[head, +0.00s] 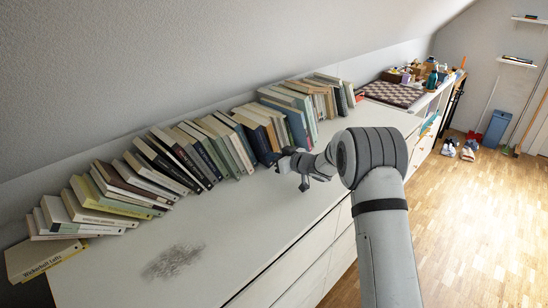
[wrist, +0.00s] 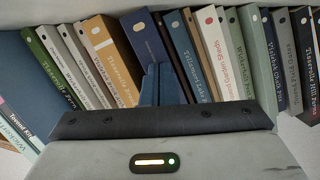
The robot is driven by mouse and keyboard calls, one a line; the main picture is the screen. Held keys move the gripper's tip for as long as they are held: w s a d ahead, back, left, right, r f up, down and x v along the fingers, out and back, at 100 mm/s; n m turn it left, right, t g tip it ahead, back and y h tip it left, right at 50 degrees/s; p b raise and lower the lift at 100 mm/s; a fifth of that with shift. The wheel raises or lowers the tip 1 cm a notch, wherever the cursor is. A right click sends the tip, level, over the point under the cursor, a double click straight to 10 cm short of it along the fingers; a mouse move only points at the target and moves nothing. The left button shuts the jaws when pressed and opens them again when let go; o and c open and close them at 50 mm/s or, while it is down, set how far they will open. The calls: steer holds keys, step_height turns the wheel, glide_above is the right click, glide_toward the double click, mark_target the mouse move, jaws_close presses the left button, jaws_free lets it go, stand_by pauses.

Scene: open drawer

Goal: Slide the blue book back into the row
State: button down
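The blue book (head: 257,143) stands leaning in the long row of books, its lower spine end jutting slightly past its neighbours towards the front. In the wrist view the blue book (wrist: 147,38) shows its dark blue spine with a pale round mark, between a tan-yellow book and a lighter blue one. My gripper (head: 303,178) is in front of the row, just right of the blue book in the head view. In the wrist view its fingers (wrist: 162,84) are together, with nothing seen between them, and overlap the lower part of the spine. Whether they touch it cannot be told.
The tan-yellow book (wrist: 109,60) and lighter blue book (wrist: 182,58) flank the blue book closely. The white dresser top (head: 225,225) is clear in front of the row, apart from a grey smudge (head: 173,262). A checkered board (head: 393,94) lies beyond the row's right end.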

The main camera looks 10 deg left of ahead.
steer(key=shift+r+p+x, duration=0.25)
steer(key=shift+p+x, duration=0.2)
steer(key=shift+x, duration=0.5)
steer(key=shift+r+p+x, duration=0.2)
steer(key=shift+p+x, duration=0.2)
steer(key=shift+x, duration=0.55)
steer(key=shift+f+v, duration=0.25)
steer(key=shift+v, duration=0.85)
steer(key=shift+f+v, duration=0.25)
steer(key=shift+v, duration=0.85)
steer(key=shift+f+v, duration=0.3)
steer(key=shift+v, duration=0.8)
steer(key=shift+s+d, duration=0.1)
steer(key=shift+d, duration=0.1)
steer(key=s+d+r+m+t+h+p, duration=0.2)
steer(key=s+d+r+m+t+h, duration=0.15)
steer(key=d+r+h, duration=0.55)
steer(key=s+d+r+m+g+h+p, duration=0.2)
steer(key=s+d+r+m, duration=0.2)
steer(key=s+d+r, duration=0.45)
steer(key=s+d+m+g+p, duration=0.1)
steer(key=s+g, duration=0.3)
steer(key=s, duration=1.3)
steer(key=s+d+m+g+h+p, duration=0.1)
steer(key=s+d+m+g+p, duration=0.1)
steer(key=s, duration=1.5)
steer(key=shift+s+d+f+g, duration=0.2)
steer(key=shift+d+g, duration=0.3)
steer(key=shift+g, duration=0.65)
